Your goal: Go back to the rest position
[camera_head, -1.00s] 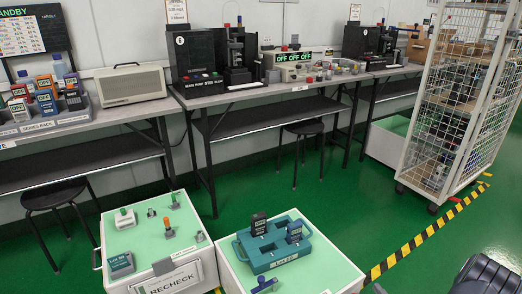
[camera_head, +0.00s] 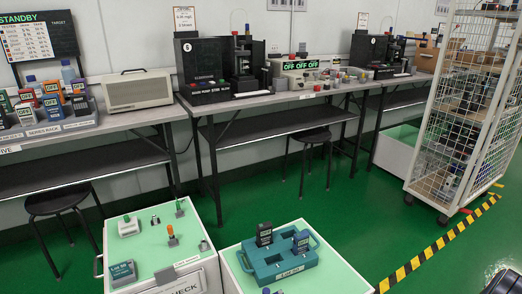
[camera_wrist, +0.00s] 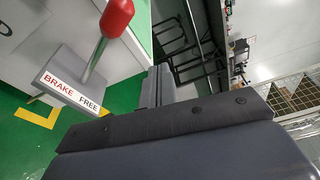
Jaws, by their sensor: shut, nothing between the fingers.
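My gripper (camera_wrist: 160,88) shows in the wrist view with its dark fingers together and nothing between them. Its broad dark body fills the lower part of that view. A red-knobbed lever (camera_wrist: 117,18) on a grey plate marked BRAKE FREE (camera_wrist: 72,92) stands beside it at the upper left, apart from the fingers as far as I can see. In the head view only a dark piece of my own arm shows at the bottom right corner; the gripper is out of that view.
A teal tray (camera_head: 283,273) with two dark testers stands on a white-sided cart, beside the RECHECK cart (camera_head: 140,262). Workbenches (camera_head: 265,101) line the wall, with stools below. A wire cage trolley (camera_head: 462,110) stands right, behind black-yellow floor tape (camera_head: 440,243). Green floor between is clear.

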